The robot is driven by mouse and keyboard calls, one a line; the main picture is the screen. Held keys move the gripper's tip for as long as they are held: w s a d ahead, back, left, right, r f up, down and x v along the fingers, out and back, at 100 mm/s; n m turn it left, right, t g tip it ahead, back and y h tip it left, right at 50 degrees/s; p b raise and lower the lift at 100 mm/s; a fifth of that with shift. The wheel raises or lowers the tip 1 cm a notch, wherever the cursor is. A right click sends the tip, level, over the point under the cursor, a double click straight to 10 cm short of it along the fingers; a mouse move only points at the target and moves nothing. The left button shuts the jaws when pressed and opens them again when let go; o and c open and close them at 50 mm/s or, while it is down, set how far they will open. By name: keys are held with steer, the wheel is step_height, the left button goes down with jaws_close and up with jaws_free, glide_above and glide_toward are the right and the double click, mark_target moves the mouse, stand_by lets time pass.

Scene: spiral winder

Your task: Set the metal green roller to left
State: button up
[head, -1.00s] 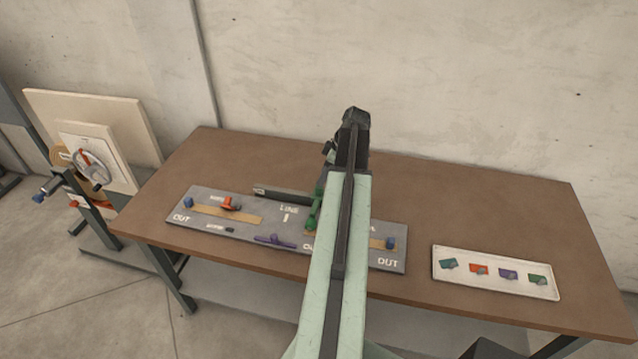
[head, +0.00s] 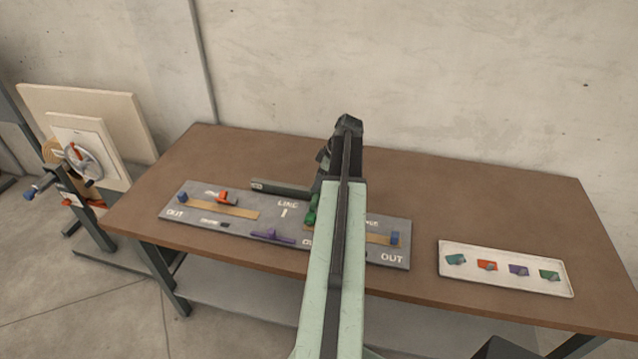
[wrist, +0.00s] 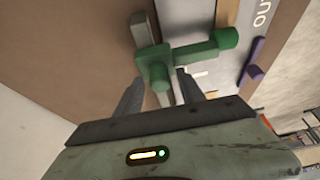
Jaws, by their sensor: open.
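The green roller (head: 311,212) is on the grey panel (head: 210,229), near its middle, partly hidden by my arm in the head view. In the wrist view the green roller (wrist: 220,42) shows a block at its left and a bar reaching right to a round knob. My gripper (wrist: 160,76) is open, with one finger on each side of the block's lower part. I cannot tell whether the fingers touch it. The fingertips are hidden in the head view.
The panel also carries an orange part (head: 226,196), a purple handle (head: 270,236) and blue end pieces. A dark bar (head: 281,189) lies at its back edge. A white tray (head: 452,287) with several coloured tags is at right. A handwheel (head: 82,160) stands left of the table.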

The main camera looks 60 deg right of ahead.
jaws_close()
stand_by(1.2)
